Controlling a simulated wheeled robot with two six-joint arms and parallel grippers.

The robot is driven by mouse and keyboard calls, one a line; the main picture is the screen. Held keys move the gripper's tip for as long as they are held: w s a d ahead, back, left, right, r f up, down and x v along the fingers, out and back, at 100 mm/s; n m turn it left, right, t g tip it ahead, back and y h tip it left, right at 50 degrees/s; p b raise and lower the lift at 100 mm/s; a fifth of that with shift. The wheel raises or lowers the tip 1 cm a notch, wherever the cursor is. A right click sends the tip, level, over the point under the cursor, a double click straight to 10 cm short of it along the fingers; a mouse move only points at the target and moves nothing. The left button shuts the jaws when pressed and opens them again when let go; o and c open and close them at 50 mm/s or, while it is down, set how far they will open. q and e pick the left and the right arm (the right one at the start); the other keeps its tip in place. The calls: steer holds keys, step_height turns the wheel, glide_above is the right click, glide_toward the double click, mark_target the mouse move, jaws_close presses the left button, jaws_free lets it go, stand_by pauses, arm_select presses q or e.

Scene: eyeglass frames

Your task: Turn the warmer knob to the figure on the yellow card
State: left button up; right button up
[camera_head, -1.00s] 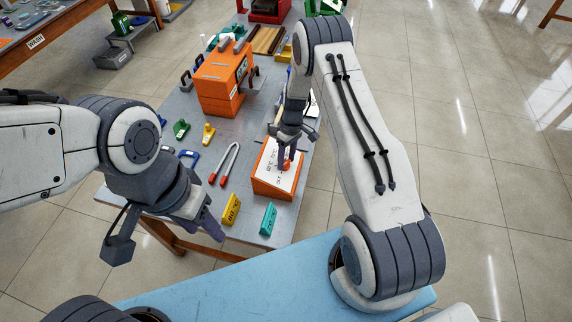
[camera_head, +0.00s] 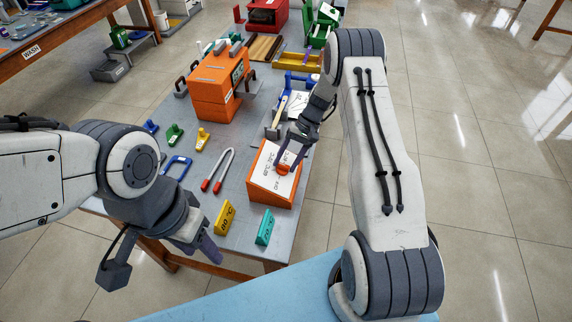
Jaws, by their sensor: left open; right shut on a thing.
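The warmer is an orange box (camera_head: 258,193) with a sloped white face (camera_head: 268,159) carrying small printed marks, including OFF near its lower left. A small orange-red knob (camera_head: 283,170) sits on that face, partly covered by my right gripper (camera_head: 285,165), which is shut on it. My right wrist leans in from the upper right. The knob's pointing direction is too small to tell. The yellow card (camera_head: 224,217) stands left of and nearer than the warmer; its figure is tilted and hard to read. My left gripper (camera_head: 205,247) is open and empty at the table's near edge.
A teal card (camera_head: 264,227) stands right of the yellow one. A large orange machine (camera_head: 217,85) stands behind.

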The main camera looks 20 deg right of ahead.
steer(key=m+t+y+b, duration=0.1)
steer(key=m, duration=0.3)
steer(key=shift+m+y+b, duration=0.3)
steer(key=shift+y, duration=0.1)
steer(key=m+t, duration=0.1)
steer(key=m, duration=0.2)
steer(key=m+t+y+b, duration=0.1)
steer(key=m, duration=0.1)
steer(key=shift+s+d+f+m+t, duration=0.1)
steer(key=shift+s+d+m+t, duration=0.1)
steer(key=shift+m+t, duration=0.15)
steer(key=m+t+b, duration=0.1)
steer(key=m+t, duration=0.1)
steer(key=m, duration=0.3)
steer(key=shift+s, duration=0.1)
steer(key=shift+s+d+m+t+h+b, duration=0.15)
steer(key=shift+m+t+b, duration=0.4)
steer(key=shift+m, duration=0.7)
steer(key=shift+w+m+t+h+b, duration=0.1)
steer(key=shift+m+t+h+b, duration=0.3)
steer(key=shift+m, duration=0.8)
steer(key=o, duration=1.3)
steer(key=shift+s, duration=0.1)
steer(key=shift+f, duration=0.1)
